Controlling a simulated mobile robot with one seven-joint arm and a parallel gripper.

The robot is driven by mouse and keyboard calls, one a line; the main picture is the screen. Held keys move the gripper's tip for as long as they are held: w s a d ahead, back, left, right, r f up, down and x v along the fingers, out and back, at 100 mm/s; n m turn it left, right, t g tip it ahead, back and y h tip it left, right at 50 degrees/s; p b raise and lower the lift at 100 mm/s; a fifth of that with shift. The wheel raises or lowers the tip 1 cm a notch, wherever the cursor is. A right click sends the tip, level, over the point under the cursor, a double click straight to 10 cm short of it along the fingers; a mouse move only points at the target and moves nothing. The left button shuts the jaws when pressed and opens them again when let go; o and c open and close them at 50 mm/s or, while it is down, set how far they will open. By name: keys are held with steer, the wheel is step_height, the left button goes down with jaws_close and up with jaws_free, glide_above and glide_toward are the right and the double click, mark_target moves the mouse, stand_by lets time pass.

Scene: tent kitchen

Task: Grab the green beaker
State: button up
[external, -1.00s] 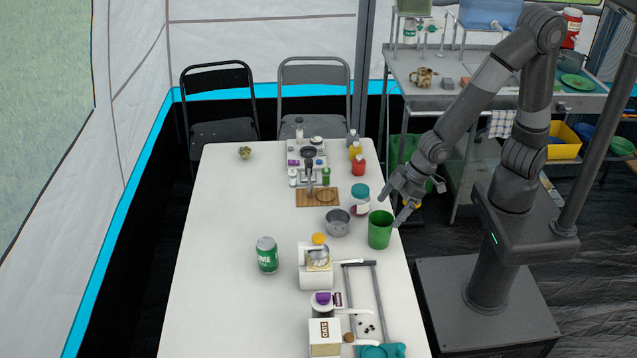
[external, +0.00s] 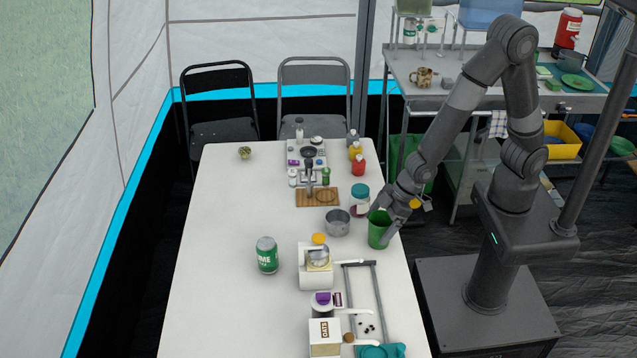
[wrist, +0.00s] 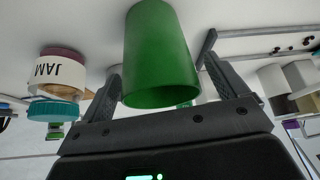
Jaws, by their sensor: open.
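The green beaker (external: 376,236) stands upright on the white table near its right edge. In the wrist view the green beaker (wrist: 160,50) fills the upper middle, with its open rim toward me. My gripper (external: 388,228) is at the beaker in the external view and partly covers it. In the wrist view my gripper (wrist: 165,88) is open, with one finger at the left and one at the right of the beaker. The beaker's near end lies between the fingers, and I cannot tell whether either finger touches it.
A jam jar (external: 360,199) with a teal lid stands just behind the beaker, and a metal pot (external: 338,222) stands to its left. A grey rack frame (external: 362,300) lies in front. A green can (external: 267,255) stands farther left.

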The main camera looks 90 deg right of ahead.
steer(key=shift+w+a+f, duration=0.1)
steer(key=shift+w+f, duration=0.2)
steer(key=shift+f, duration=0.2)
steer(key=c, duration=1.1)
